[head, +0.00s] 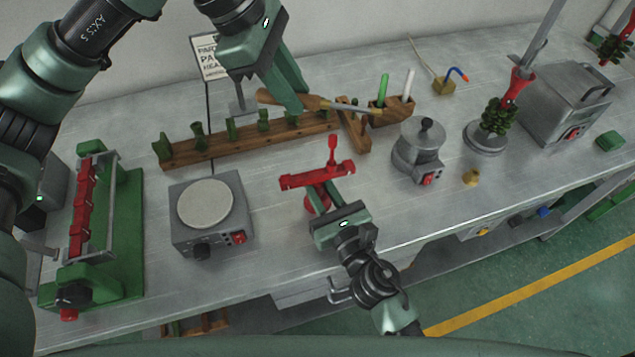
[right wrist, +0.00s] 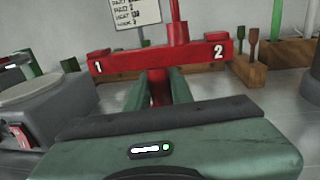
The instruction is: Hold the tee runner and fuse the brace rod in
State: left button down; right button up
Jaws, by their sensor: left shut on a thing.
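The red tee runner (head: 300,181) is held level over the front middle of the bench, with a red post rising from its bar. In the right wrist view the tee runner (right wrist: 130,62) shows marks 1 and 2 at its ends. My right gripper (head: 322,190) is shut on its lower stem, fingers on both sides. My left gripper (head: 297,102) is shut on the wooden handle of a metal-tipped tool (head: 345,106), above the wooden rack and pointing right. I cannot make out a separate brace rod with certainty.
A hot plate (head: 206,204) stands left of the tee runner. A green fixture with red pieces (head: 122,215) is further left. The wooden rack (head: 225,150) runs behind.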

pick_arm(q)
jog(key=a+f+n+t+y, duration=0.1)
jog(key=a+f+n+y, duration=0.1)
jog(key=a+f, duration=0.95)
jog(key=shift+s+d+f+n, duration=0.15)
jog(key=shift+d+f, duration=0.1)
jog(key=shift+d, duration=0.6)
jog(key=shift+d+f+n, duration=0.15)
jog(key=shift+d+f, duration=0.1)
jog(key=shift+d, duration=0.6)
jog(key=shift+d+f, duration=0.1)
jog(key=shift+d, duration=0.7)
dwell(2.3)
jog(key=shift+a+r, duration=0.45)
jog(key=shift+a, duration=0.25)
jog(key=shift+a+r, duration=0.4)
jog(key=shift+a, duration=0.25)
jog(key=shift+a+r, duration=0.45)
jog(key=shift+a, duration=0.25)
jog(key=shift+r, duration=0.1)
jog(key=shift+r, duration=1.9)
